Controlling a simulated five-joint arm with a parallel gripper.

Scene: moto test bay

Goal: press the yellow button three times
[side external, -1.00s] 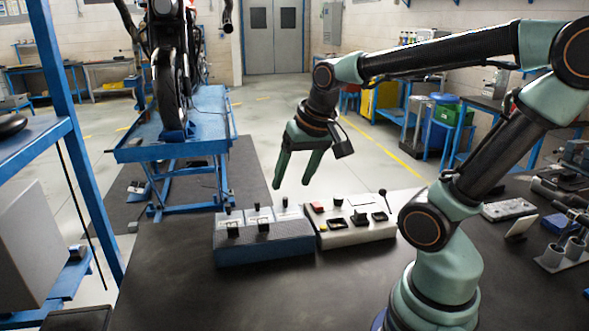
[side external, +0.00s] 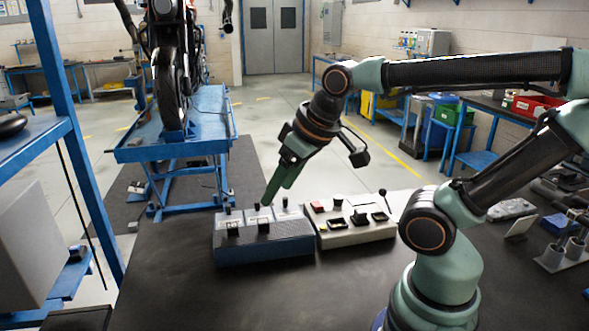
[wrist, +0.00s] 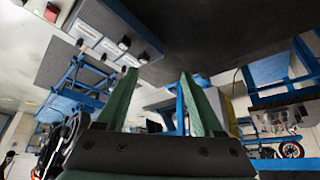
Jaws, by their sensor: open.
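The yellow button (side external: 322,227) is a small yellow patch at the front left of the white control box (side external: 352,240), below a larger red button (side external: 317,207). My gripper (side external: 268,201) is tilted, its green fingers pointing down and left over the back of the blue-grey control box, left of the yellow button. Whether the tips touch that box I cannot tell. In the wrist view my gripper (wrist: 158,74) shows two green fingers spread apart with nothing between them. I cannot make out the yellow button in the wrist view.
The blue-grey control box (side external: 265,249) with dark knobs stands directly left of the white one. A joystick (side external: 383,199) rises at the white box's back right. The dark bench top (side external: 190,285) is clear in front. A grey holder (side external: 562,253) stands at right.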

